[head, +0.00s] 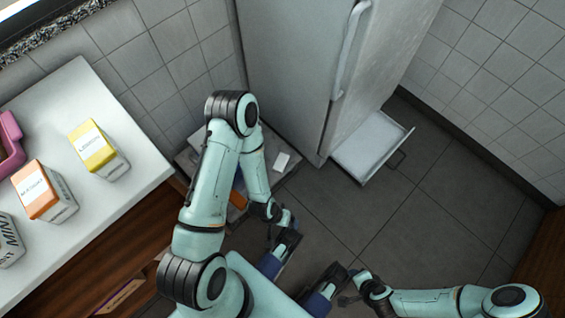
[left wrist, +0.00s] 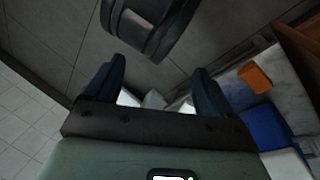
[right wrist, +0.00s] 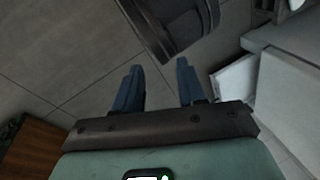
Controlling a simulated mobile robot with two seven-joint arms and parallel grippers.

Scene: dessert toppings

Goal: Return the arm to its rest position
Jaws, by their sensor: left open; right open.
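My left gripper (head: 268,265) is low at the bottom middle of the head view, its arm folded down in front of me. In the left wrist view its two blue fingers (left wrist: 160,85) stand apart with nothing gripped between them. My right gripper (head: 318,303) is close by on the right, its arm coming in from the lower right. In the right wrist view its fingers (right wrist: 159,85) are also apart and empty. Both grippers are over the floor, clear of the counter.
A white counter (head: 110,215) at left holds a yellow carton (head: 98,150), an orange-topped carton (head: 44,192) and a pink container (head: 10,143). A fridge (head: 285,70) stands at the back, with a white drawer (head: 368,147) out at its base. Open floor (head: 440,215) lies at right.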

